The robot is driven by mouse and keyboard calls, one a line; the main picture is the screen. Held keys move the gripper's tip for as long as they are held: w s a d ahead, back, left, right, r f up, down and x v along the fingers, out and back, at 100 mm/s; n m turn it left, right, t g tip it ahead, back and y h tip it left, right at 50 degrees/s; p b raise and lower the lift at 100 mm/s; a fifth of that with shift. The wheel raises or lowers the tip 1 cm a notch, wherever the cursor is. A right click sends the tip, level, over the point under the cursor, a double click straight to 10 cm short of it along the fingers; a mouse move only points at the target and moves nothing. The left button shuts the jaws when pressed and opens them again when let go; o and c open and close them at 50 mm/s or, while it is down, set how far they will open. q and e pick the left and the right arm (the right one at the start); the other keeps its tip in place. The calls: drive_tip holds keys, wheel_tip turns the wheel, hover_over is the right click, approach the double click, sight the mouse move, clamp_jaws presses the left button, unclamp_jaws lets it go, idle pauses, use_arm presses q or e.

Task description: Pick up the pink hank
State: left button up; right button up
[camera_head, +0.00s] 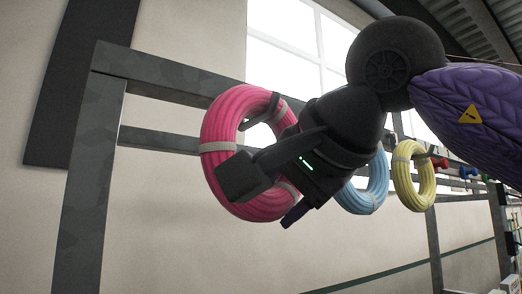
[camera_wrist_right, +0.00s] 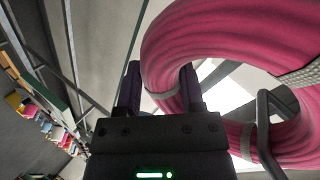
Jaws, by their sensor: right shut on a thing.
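The pink hank (camera_head: 222,118) is a thick ring of strands with pale bands, hanging at a hook on the dark metal frame in the head view. My right gripper (camera_head: 262,182) reaches across its lower right side. In the right wrist view the pink hank (camera_wrist_right: 205,40) fills the upper right. The right gripper's fingers (camera_wrist_right: 160,92) are shut on the left part of the ring. A grey hook (camera_wrist_right: 264,125) still passes through the ring's opening. The lower part of the hank is partly hidden behind the gripper in the head view. My left gripper is not in view.
The dark frame (camera_head: 165,75) carries the hooks. A blue hank (camera_head: 372,185) and a yellow hank (camera_head: 413,175) hang to the right, behind my right arm. Small coloured items sit farther right. The pale wall at the lower left is clear.

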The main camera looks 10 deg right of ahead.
clamp_jaws()
wheel_tip(320, 180, up, 4)
drive_tip(key=shift+p, duration=0.75)
drive_tip(key=s+b, duration=0.1)
drive_tip(key=s, duration=0.1)
drive_tip(key=s+d, duration=0.1)
drive_tip(key=s+b, duration=0.1)
drive_tip(key=s, duration=0.1)
drive_tip(key=shift+s+d+f+b, duration=0.25)
drive_tip(key=shift+s+f+b, duration=0.05)
drive_tip(key=shift+f, duration=0.1)
drive_tip(key=s+d+b, duration=0.1)
drive_tip(key=s+d, duration=0.2)
drive_tip(key=s, duration=0.9)
drive_tip(key=shift+d+r+b, duration=0.15)
drive_tip(key=shift+b, duration=0.15)
drive_tip(key=shift+w, duration=0.1)
